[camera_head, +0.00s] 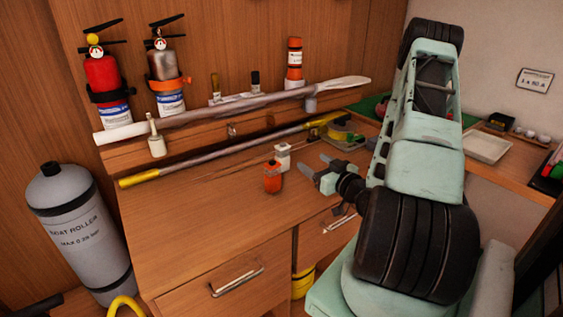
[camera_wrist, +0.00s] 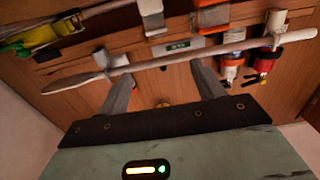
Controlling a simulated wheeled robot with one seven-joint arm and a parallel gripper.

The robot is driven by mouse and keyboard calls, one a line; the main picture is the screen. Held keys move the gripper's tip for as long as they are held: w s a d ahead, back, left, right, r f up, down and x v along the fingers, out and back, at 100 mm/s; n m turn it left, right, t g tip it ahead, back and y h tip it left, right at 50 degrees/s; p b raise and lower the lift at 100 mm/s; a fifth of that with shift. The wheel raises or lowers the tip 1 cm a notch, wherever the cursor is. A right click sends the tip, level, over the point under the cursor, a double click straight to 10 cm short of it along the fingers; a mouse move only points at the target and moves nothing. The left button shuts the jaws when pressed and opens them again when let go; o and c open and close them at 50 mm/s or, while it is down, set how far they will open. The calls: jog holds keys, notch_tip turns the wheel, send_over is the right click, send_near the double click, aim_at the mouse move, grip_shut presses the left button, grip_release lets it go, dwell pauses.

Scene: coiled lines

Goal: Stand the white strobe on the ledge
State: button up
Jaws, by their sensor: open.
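The white strobe (camera_head: 283,156) is small and stands upright on the desk (camera_head: 200,205), just behind an orange one (camera_head: 272,177). The orange one partly hides its lower body. In the wrist view the white strobe (camera_wrist: 151,16) shows at the top edge. The ledge (camera_head: 190,139) is a raised wooden step along the back wall. My gripper (camera_head: 313,168) is open and empty, to the right of both strobes and apart from them. In the wrist view my gripper (camera_wrist: 150,58) has nothing between its fingers.
A pale oar (camera_head: 235,105) runs along the ledge, before two extinguishers (camera_head: 104,85) and an orange canister (camera_head: 294,60). A yellow-ended pole (camera_head: 225,152) lies along the desk's back. The desk's front left is clear.

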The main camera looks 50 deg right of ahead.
jog(key=b, duration=0.6)
send_near(285, 144)
jog(key=shift+b+x, duration=2.1)
jog(key=shift+x, duration=3.5)
jog(key=shift+a+f, duration=0.1)
jog(key=shift+a, duration=0.1)
grip_shut()
